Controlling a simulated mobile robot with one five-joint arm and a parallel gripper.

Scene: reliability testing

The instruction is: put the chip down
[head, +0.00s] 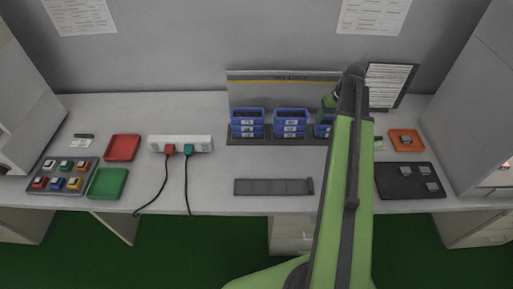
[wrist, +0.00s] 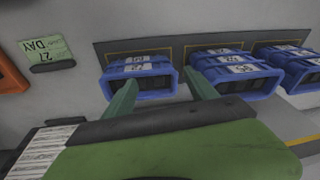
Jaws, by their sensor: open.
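My gripper (head: 330,103) is at the far side of the bench, over the rightmost stack of blue bins (head: 322,130), partly hidden by my arm in the head view. In the wrist view its two green fingers (wrist: 160,92) are spread apart, with the nearest blue bin stack (wrist: 140,66) beyond and between them. I see nothing held between the fingers. I cannot make out a chip there or in the dark bin openings. A black tray (head: 393,190) at the right holds several small grey labelled pieces; I cannot tell whether any is the chip.
Two more blue bin stacks (head: 248,122) (head: 291,121) stand to the left. An orange tray (head: 394,147) and a green DAY sign (wrist: 40,50) are near. A dark strip (head: 273,187) lies at the front. A power strip (head: 160,141) with cables sits left.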

